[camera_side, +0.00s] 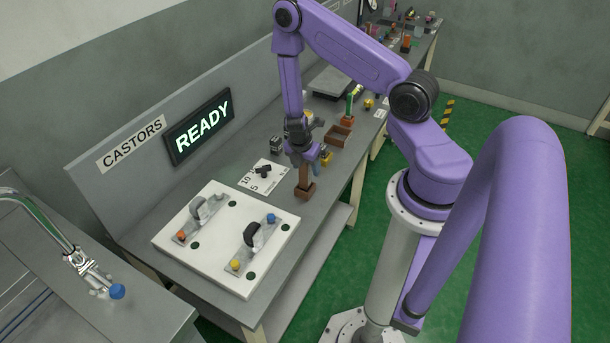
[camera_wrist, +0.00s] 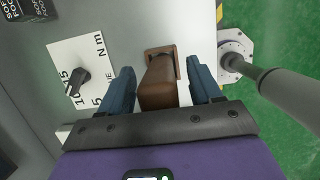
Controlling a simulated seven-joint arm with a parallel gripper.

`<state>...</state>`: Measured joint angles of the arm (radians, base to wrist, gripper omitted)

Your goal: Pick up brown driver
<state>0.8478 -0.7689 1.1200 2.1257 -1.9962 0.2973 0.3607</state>
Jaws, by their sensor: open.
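The brown driver (camera_side: 305,179) stands upright in a small brown holder (camera_side: 303,192) near the front edge of the grey bench. My gripper (camera_side: 312,155) is over it, pointing down. In the wrist view the driver (camera_wrist: 158,85) lies between the two blue fingers of my gripper (camera_wrist: 160,88), with a gap visible on each side. The fingers are open. The holder's rim (camera_wrist: 176,62) shows beyond the driver in the wrist view.
A white card with a black knob (camera_side: 264,170) lies left of the driver. A white plate with two castors (camera_side: 205,252) is nearer the camera. A brown tray (camera_side: 338,137) and a green-handled item (camera_side: 349,105) stand farther along the bench. A sign reads READY (camera_side: 203,127).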

